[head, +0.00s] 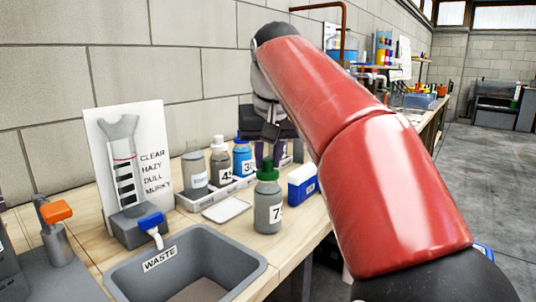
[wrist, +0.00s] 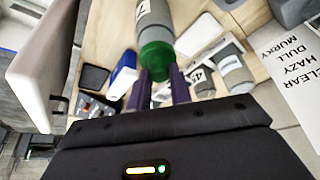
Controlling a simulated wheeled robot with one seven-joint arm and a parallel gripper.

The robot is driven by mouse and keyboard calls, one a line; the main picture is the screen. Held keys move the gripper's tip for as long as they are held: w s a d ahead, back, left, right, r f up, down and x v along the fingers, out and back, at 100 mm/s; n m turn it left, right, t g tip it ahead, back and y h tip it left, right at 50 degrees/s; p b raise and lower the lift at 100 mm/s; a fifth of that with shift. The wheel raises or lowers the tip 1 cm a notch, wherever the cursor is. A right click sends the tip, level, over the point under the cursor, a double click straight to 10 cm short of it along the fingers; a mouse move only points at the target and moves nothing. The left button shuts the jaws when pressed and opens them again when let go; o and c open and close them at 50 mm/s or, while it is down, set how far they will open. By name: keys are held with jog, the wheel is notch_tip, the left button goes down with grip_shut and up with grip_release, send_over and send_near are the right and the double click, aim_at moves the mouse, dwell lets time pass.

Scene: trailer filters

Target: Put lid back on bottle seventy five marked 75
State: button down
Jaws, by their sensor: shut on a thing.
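The grey bottle (head: 268,212), its label showing a 7 with the rest cut off from sight, stands upright on the wooden bench. Its green lid (head: 268,171) sits at the bottle's mouth; I cannot tell if it is fully seated. My gripper (head: 268,160) is above it with purple fingers pointing down. In the wrist view the fingers (wrist: 158,88) are shut on the green lid (wrist: 154,57), with the bottle's grey body (wrist: 153,14) directly beyond it.
A small white tray (head: 227,210) lies left of the bottle, and a blue-and-white box (head: 302,186) stands right. The WASTE basin (head: 128,281) is in front, left.

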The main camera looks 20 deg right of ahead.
jog(key=c, duration=0.7)
grip_release()
jog(key=shift+r, duration=0.1)
jog(key=shift+r+p, duration=1.1)
jog(key=shift+r, duration=2.3)
jog(key=shift+c, duration=0.2)
grip_shut()
